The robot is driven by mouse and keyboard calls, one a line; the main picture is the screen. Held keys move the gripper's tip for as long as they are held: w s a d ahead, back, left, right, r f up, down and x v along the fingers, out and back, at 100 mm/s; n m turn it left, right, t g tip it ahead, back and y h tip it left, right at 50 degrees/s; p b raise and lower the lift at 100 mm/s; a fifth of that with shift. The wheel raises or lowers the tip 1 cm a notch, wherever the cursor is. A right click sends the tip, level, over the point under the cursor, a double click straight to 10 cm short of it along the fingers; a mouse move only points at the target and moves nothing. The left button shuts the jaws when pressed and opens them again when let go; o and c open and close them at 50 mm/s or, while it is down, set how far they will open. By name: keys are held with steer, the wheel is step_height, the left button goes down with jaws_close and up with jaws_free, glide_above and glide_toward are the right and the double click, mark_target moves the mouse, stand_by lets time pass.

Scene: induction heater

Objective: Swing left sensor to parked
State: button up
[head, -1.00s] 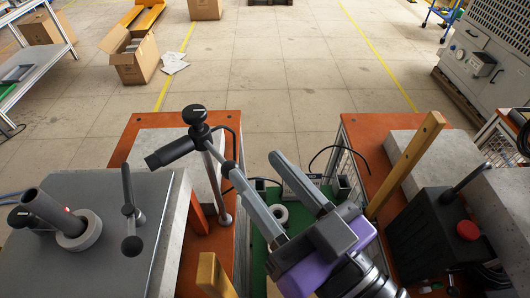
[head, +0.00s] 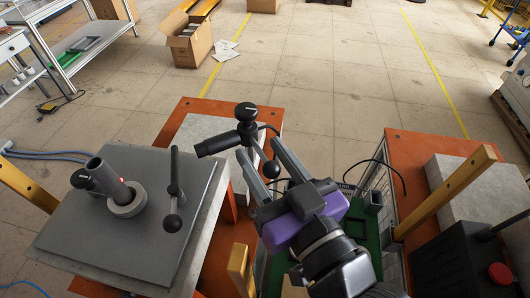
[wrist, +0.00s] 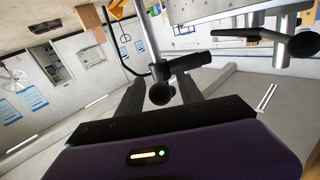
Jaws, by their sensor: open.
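The left sensor is probably the black cylinder (head: 218,143), which points left from a thin upright post. The post has a black knob (head: 246,112) on top. A short rod ending in a black ball (head: 271,169) reaches back from the post. My gripper (head: 260,148) is open, with its grey fingers on either side of the ball. In the wrist view the ball (wrist: 160,95) shows between the fingers, with the black cylinder (wrist: 185,64) above it. I cannot tell whether a finger touches the ball. The post's lower part is largely hidden behind my gripper.
A grey plate (head: 75,215) at left carries a dark tilted tube (head: 105,176) and a black-handled lever (head: 173,185). A wooden post (head: 445,192) and a dark box with a red button (head: 500,273) stand at right. Open floor lies beyond.

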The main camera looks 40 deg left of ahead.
steer(key=shift+c, duration=0.4)
jaws_close()
stand_by(0.9)
